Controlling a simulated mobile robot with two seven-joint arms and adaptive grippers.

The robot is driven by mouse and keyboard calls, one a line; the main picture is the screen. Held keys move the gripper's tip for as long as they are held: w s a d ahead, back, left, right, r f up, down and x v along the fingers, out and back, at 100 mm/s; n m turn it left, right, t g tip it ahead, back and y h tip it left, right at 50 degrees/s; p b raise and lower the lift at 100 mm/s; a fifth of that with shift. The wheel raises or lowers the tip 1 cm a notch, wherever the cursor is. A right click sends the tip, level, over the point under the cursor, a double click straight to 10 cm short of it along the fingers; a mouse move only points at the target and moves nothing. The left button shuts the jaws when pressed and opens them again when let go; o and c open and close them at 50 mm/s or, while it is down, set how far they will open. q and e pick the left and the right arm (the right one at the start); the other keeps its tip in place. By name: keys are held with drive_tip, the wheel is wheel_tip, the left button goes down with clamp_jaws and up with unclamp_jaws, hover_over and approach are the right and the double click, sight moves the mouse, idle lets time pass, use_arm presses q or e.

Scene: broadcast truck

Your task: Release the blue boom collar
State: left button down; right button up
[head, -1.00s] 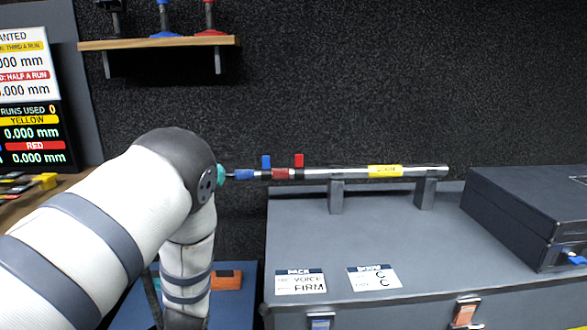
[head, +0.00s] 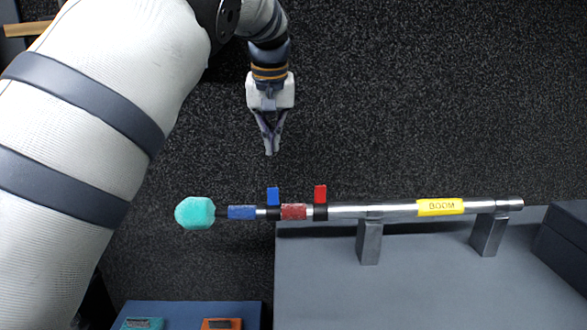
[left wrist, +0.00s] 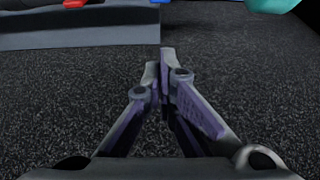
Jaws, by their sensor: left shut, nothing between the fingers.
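The boom (head: 395,209) is a silver pole lying level on two grey supports, with a yellow BOOM label. Near its left end a dark collar with an upright blue lever (head: 273,196) sits between a blue band (head: 241,212) and a red band (head: 293,212). A similar collar with a red lever (head: 320,194) is just to its right. A teal foam ball (head: 195,212) caps the left end. My left gripper (head: 268,152) points down, shut and empty, above the blue lever in the picture and apart from it. Its closed fingers (left wrist: 162,62) show in the left wrist view. My right gripper is out of view.
The grey bench top (head: 330,290) lies below the boom, with a dark case (head: 568,240) at the right edge. A blue surface (head: 190,312) with teal and orange items is at lower left.

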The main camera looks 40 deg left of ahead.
sight(273, 197)
use_arm(q)
wheel_tip(273, 197, down, 8)
drive_tip(key=shift+d+f+p, duration=0.15)
drive_tip(key=shift+d+p, duration=0.15)
drive_tip(key=shift+p, duration=0.15)
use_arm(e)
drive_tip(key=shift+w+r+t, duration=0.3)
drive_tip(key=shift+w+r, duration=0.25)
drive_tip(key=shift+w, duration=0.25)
use_arm(q)
drive_tip(key=shift+s, duration=0.1)
